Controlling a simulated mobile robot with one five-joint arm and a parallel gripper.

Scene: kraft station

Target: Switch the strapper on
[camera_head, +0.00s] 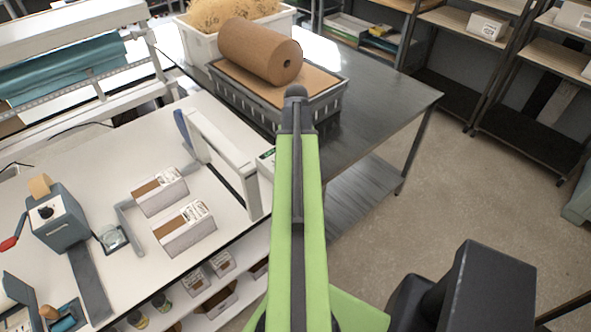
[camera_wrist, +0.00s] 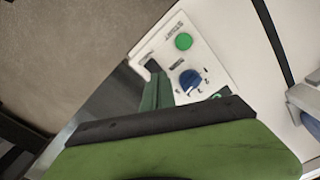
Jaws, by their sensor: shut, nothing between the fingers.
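The strapper (camera_head: 222,147) shows in the head view as a white arch on the white packing table, just left of my arm. Its control panel is mostly hidden behind my green arm. In the wrist view the white panel (camera_wrist: 215,66) is close, with a green round button (camera_wrist: 183,41) and a blue rotary knob (camera_wrist: 190,79). My gripper (camera_wrist: 160,84) shows only in part, in front of the panel's lower left edge. It is shut and empty, left of the knob. I cannot tell whether it touches the panel. The head view does not show the fingertips.
Two small white boxes (camera_head: 160,191) and a grey tape dispenser (camera_head: 57,217) stand on the white table (camera_head: 100,160). A kraft paper roll (camera_head: 259,51) lies in a grey crate on the dark metal table (camera_head: 385,97). The floor (camera_head: 440,190) at right is open.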

